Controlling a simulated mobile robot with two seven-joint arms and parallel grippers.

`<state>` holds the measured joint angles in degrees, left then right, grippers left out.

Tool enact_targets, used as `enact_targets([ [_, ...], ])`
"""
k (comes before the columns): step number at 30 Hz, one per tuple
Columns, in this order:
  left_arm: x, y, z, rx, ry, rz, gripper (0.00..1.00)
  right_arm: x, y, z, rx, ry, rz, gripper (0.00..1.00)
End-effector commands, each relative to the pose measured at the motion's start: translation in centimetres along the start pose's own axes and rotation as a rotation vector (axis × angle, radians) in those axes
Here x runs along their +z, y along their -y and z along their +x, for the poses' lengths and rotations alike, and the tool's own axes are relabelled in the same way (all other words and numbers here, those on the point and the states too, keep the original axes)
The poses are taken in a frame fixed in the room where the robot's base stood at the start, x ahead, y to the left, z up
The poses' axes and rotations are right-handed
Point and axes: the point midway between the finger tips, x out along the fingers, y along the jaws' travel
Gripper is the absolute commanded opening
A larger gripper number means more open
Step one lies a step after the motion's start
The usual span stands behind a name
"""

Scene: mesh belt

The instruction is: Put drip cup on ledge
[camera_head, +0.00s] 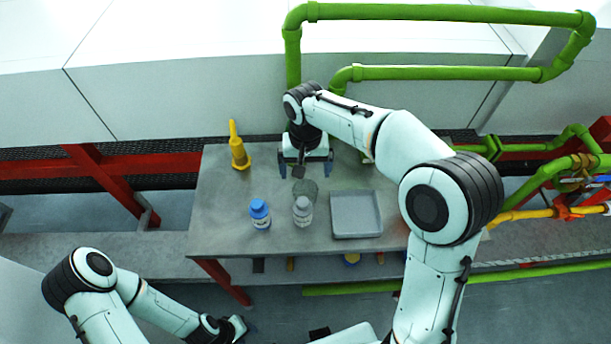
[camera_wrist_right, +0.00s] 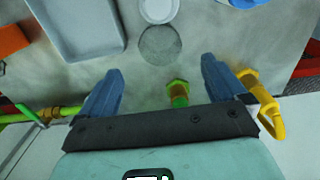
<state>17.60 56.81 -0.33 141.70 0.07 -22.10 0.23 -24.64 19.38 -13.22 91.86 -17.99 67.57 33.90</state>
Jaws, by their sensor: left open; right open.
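A small round, see-through grey thing (camera_head: 306,188), perhaps the drip cup, sits on the grey table behind the grey-capped bottle. It also shows in the right wrist view (camera_wrist_right: 160,44), seen from above. My right gripper (camera_head: 306,172) is open and low over the table's back part, just behind it. A green and brass fitting (camera_wrist_right: 178,93) shows between its fingers (camera_wrist_right: 160,82) in the right wrist view, not held. My left gripper (camera_head: 238,326) is open and empty, low in front of the table. A long grey ledge (camera_head: 120,244) runs beside the table at a lower level.
On the table (camera_head: 222,218) stand a blue-capped bottle (camera_head: 260,215), a grey-capped bottle (camera_head: 302,211), a shallow grey tray (camera_head: 357,235) and a yellow nozzled object (camera_head: 238,150). Green pipes (camera_head: 440,73) run behind. My right arm covers the table's right back corner.

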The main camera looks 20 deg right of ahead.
Motion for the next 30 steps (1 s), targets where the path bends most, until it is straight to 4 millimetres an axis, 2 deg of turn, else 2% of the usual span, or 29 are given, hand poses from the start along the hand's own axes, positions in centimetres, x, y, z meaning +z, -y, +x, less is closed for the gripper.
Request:
enact_targets([
  [2,0.5,0.5,0.8,-0.002,0.006,-0.002,0.43,0.1,0.0,0.0,0.001,0.002,0.042,0.98],
  [7,2.5,2.8,5.5,-0.013,0.037,-0.013,0.43,-0.1,0.1,0.9,0.008,0.007,0.355,0.98],
  [12,3.2,4.2,8.5,-0.018,0.050,-0.018,0.43,-0.3,0.3,-0.3,0.003,0.001,0.668,0.98],
  [17,3.2,4.5,9.3,-0.018,0.052,-0.019,0.43,-0.3,0.3,-0.4,0.003,0.002,0.781,0.98],
  [24,3.3,4.8,10.3,-0.019,0.055,-0.019,0.43,-0.2,0.2,3.9,0.004,0.003,0.783,0.98],
  [30,3.4,5.0,10.7,-0.020,0.056,-0.020,0.43,-0.3,0.2,6.4,0.002,0.002,0.782,0.98],
])
